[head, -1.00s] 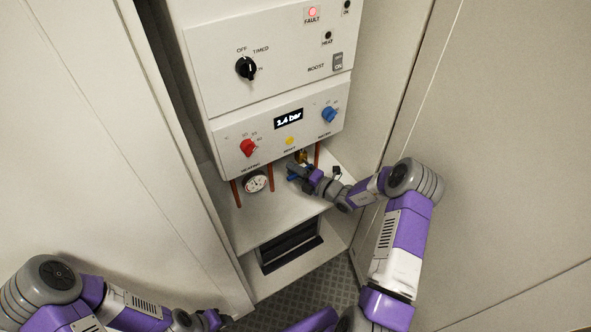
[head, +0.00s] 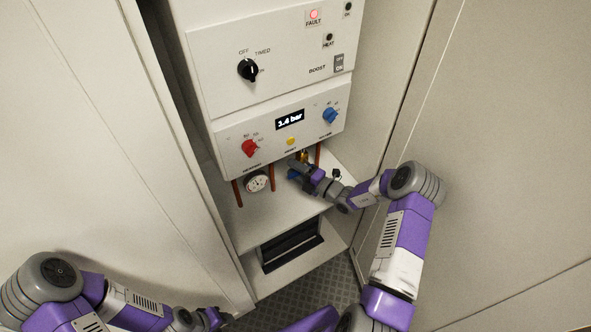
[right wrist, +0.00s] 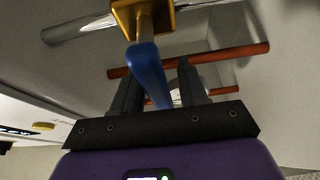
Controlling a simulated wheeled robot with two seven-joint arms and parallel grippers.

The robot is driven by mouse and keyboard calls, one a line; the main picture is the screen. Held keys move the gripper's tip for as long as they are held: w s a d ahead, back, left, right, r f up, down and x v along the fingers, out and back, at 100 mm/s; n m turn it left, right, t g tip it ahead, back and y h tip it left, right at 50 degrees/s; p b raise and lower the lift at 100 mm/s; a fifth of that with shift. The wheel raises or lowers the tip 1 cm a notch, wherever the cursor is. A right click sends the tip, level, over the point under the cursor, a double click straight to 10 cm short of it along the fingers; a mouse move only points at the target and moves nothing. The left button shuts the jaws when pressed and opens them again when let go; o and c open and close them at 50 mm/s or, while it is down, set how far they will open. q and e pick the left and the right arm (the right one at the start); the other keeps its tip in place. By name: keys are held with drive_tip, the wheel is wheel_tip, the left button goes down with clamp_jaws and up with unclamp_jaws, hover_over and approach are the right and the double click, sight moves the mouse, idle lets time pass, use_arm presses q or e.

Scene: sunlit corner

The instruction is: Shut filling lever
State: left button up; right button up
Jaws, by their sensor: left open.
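The filling lever is a blue handle (right wrist: 148,70) on a brass valve (right wrist: 142,18) in the right wrist view. In the head view a bit of the blue lever (head: 292,175) and the brass valve (head: 303,156) show under the boiler's control panel. My right gripper (right wrist: 160,66) has its two dark fingers apart, with the lever between them. The lever lies close to the left finger, and a gap shows towards the right one; I cannot tell whether it touches. My left gripper (head: 215,318) is low at the bottom left of the head view, small and away from the boiler.
The white control panel (head: 225,148) has a pressure display (head: 290,120), a red knob (head: 250,148) and a blue knob (head: 330,115). A red fault lamp (head: 313,15) is lit. Copper pipes (head: 272,177) and a round gauge (head: 257,183) sit beside the valve. Walls close in on both sides.

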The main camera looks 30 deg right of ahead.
idle(0.3)
drive_tip(key=d+f+n+g+h+b, duration=0.3)
drive_tip(key=d+f+n+h+b, duration=0.35)
drive_tip(key=n, duration=0.65)
drive_tip(key=s+a+r, duration=0.1)
drive_tip(key=s+r, duration=0.3)
drive_tip(key=s, duration=0.3)
drive_tip(key=s+a+f+n+g+y, duration=0.4)
drive_tip(key=s+a+f+n+g, duration=0.7)
drive_tip(key=s+a, duration=0.5)
drive_tip(key=shift+a+f+n+y+b, duration=0.4)
drive_tip(key=shift+a+f+n, duration=0.45)
drive_tip(key=shift+f+n, duration=0.75)
drive_tip(key=shift+f, duration=0.1)
